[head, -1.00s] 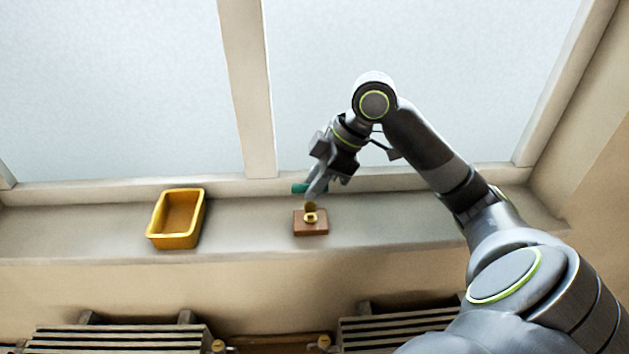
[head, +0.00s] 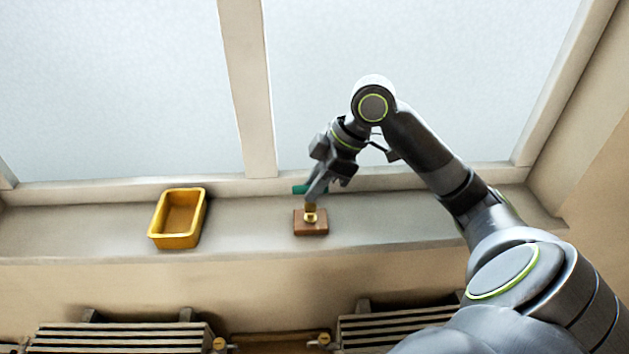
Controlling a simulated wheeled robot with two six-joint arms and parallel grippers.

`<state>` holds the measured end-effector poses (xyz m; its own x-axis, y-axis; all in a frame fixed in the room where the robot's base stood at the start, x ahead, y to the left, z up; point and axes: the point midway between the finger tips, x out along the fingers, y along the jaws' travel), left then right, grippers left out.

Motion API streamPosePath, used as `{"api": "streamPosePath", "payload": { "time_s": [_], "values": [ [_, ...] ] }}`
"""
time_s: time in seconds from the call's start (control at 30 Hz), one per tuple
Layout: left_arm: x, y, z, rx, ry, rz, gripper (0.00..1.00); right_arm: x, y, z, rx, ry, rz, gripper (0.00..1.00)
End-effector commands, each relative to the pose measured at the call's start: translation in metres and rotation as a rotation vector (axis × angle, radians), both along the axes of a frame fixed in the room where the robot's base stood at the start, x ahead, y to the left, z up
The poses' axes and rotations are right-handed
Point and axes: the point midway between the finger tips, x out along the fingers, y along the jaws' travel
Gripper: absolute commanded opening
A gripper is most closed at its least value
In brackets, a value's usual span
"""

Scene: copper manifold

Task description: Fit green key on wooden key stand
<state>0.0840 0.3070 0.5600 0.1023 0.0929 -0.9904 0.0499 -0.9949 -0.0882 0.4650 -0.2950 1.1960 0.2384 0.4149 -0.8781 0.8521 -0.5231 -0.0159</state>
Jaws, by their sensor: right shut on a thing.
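The wooden key stand (head: 311,229) is a small brown block on the window sill, with a brass-coloured fitting (head: 310,215) on its top. The green key (head: 299,189) shows as a green part beside the fingers of my right gripper (head: 313,192). My right gripper is shut on the key, over the back of the stand. The key's lower end is partly hidden by the fingers, and I cannot tell whether it touches the stand's fitting. My left gripper is not in view.
A yellow tray (head: 151,236) stands on the sill to the left, with free sill between it and the stand. The window frame (head: 250,90) rises behind. Slatted radiators (head: 120,338) lie below the sill's front edge.

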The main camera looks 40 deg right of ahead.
Motion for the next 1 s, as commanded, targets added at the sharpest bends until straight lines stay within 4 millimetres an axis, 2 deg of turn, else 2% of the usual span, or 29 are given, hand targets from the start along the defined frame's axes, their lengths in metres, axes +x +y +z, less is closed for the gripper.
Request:
{"api": "streamPosePath", "payload": {
  "time_s": [1.0],
  "values": [
    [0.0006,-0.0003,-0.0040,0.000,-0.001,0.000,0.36,0.0002,-0.0001,-0.0082,0.000,0.000,0.000,0.00]
  ]
}}
